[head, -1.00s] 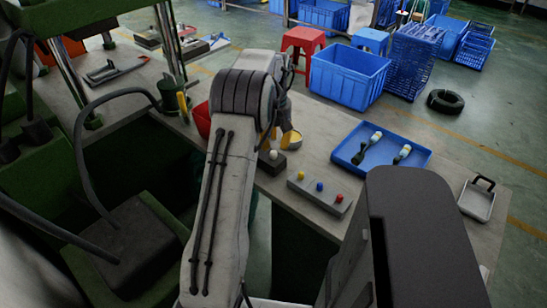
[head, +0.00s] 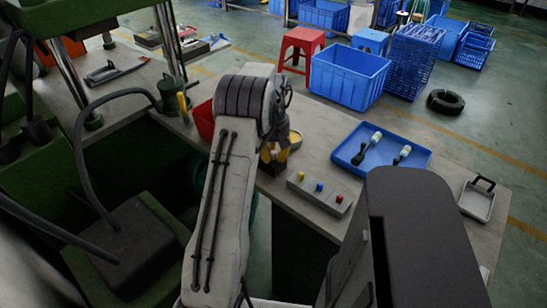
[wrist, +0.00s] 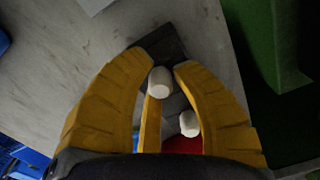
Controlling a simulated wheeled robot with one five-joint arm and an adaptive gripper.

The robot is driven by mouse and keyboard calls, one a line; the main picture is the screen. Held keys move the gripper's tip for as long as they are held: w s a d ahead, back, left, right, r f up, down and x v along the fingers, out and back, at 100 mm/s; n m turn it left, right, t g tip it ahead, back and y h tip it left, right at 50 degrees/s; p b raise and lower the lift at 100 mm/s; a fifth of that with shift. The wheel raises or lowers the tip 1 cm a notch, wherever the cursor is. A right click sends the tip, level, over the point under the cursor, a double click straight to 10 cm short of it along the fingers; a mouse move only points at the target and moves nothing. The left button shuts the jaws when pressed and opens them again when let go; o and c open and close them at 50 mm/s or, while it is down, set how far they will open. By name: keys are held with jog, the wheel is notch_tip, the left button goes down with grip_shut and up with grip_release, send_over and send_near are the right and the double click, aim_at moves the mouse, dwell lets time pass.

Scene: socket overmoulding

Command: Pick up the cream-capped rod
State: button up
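In the wrist view a cream cap (wrist: 160,82) stands between my gripper's two yellow fingers, close to their tips, beside a dark block (wrist: 168,42). A second cream-coloured cap (wrist: 189,124) shows nearer the palm. My gripper (wrist: 165,66) has its fingers apart on either side of the first cap; firm contact is not visible. The rod below the cap is hidden.
A button box (head: 320,194) with yellow, blue and red buttons lies to the right. Beyond it is a blue tray (head: 418,158) with two dark-handled, pale-ended items.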

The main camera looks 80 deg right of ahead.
grip_shut()
jog(key=shift+r, duration=0.1)
